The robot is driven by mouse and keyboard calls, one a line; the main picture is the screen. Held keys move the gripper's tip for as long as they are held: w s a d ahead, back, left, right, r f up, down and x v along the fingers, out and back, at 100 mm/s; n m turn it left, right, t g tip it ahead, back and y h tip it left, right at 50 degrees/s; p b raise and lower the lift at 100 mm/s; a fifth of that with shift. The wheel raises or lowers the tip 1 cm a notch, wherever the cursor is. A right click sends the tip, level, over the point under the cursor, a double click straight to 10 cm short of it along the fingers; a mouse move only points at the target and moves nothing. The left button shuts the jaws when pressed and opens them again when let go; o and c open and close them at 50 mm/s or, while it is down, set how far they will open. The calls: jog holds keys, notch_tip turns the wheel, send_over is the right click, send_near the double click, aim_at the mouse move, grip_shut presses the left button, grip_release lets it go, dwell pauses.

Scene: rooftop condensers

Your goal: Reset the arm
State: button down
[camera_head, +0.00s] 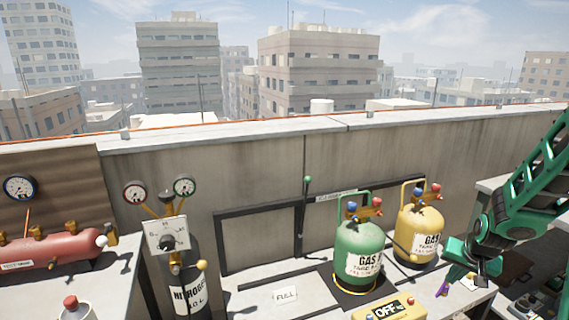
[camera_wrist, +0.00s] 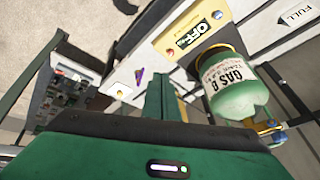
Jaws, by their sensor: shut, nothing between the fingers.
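My arm is green and black and comes in from the right edge in the head view. My gripper (camera_head: 466,262) is at its lower end, to the right of the green gas cylinder (camera_head: 358,252) and the yellow gas cylinder (camera_head: 418,232). The gripper is shut and empty, and apart from both cylinders. In the wrist view my green gripper (camera_wrist: 160,95) fills the lower middle, with the green cylinder (camera_wrist: 230,88) to its right. The exact fingertips are hard to make out in both views.
A yellow OFF box (camera_head: 390,308) stands in front of the green cylinder. A FULL card (camera_head: 286,294) lies on the bench. A black nitrogen cylinder (camera_head: 186,280) with gauges and a red tank (camera_head: 52,249) stand left. A concrete parapet (camera_head: 240,165) runs behind. A small purple item (camera_head: 442,287) lies below my gripper.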

jog(key=s+a+r+g, duration=0.1)
jog(key=s+r, duration=0.3)
jog(key=s, duration=0.6)
jog(key=s+a+r+g+y, duration=0.1)
jog(key=s+r, duration=0.4)
jog(key=s, duration=0.5)
jog(key=s+a+r+g, duration=0.2)
jog(key=s+a+r, duration=0.2)
jog(key=s, duration=0.7)
jog(key=shift+a+r+g, duration=0.35)
jog(key=shift+a+g, duration=0.05)
jog(key=shift+a, duration=0.1)
jog(key=shift+s, duration=0.1)
